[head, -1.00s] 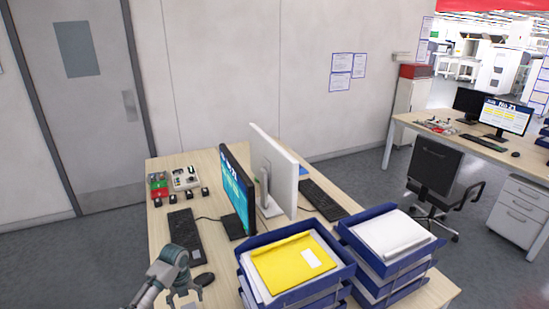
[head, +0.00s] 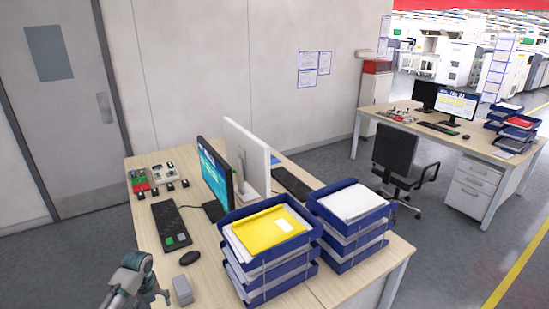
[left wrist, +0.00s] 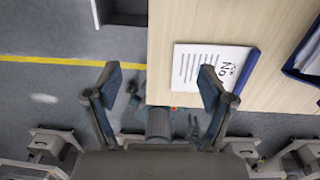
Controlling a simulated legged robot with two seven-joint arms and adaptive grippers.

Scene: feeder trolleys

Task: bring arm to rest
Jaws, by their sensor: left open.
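My left arm comes in at the bottom left of the head view. Its gripper (head: 158,296) is low by the near left edge of the desk (head: 205,262), partly cut off by the frame. In the left wrist view the left gripper (left wrist: 160,82) has its two fingers spread wide, with nothing held between them. Floor and the desk edge show behind the fingers. A printed sheet (left wrist: 205,65) lies on the desk beside the right finger. My right gripper is not in view.
A small grey block (head: 182,290), mouse (head: 190,258) and keyboard (head: 168,220) lie close to the arm. Blue paper trays (head: 270,265) stand to the right. Monitors (head: 215,175) stand behind. Grey floor (head: 60,270) is clear left of the desk.

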